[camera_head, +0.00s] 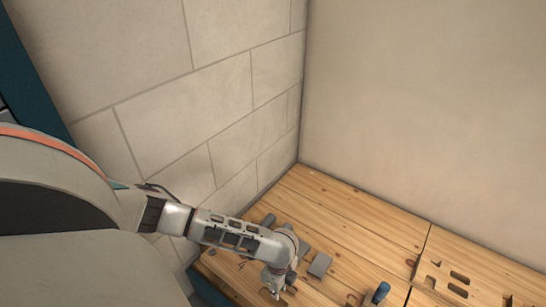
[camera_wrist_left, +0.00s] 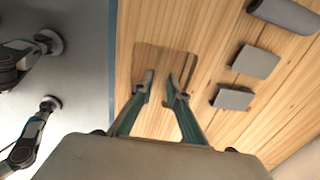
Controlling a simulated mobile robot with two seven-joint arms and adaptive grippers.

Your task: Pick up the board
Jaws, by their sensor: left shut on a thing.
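My left gripper (camera_head: 277,291) reaches down at the front left of the wooden bench. In the left wrist view its two fingers (camera_wrist_left: 161,88) stand a little apart, on either side of a thin wooden piece. This piece, which looks like the board (camera_wrist_left: 164,62), has nearly the same colour and grain as the bench, with dark lines along its edges. Its full outline is hard to make out, and I cannot tell whether it touches the bench. In the head view the gripper and arm hide it. My right gripper is not in view.
Grey blocks (camera_wrist_left: 257,62) (camera_wrist_left: 233,97) and a grey cylinder (camera_wrist_left: 285,14) lie beside the gripper. A blue-topped object (camera_head: 381,291) and a slotted wooden panel (camera_head: 449,282) are farther right. Walls close the bench's back and left. The bench's back middle (camera_head: 370,222) is clear.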

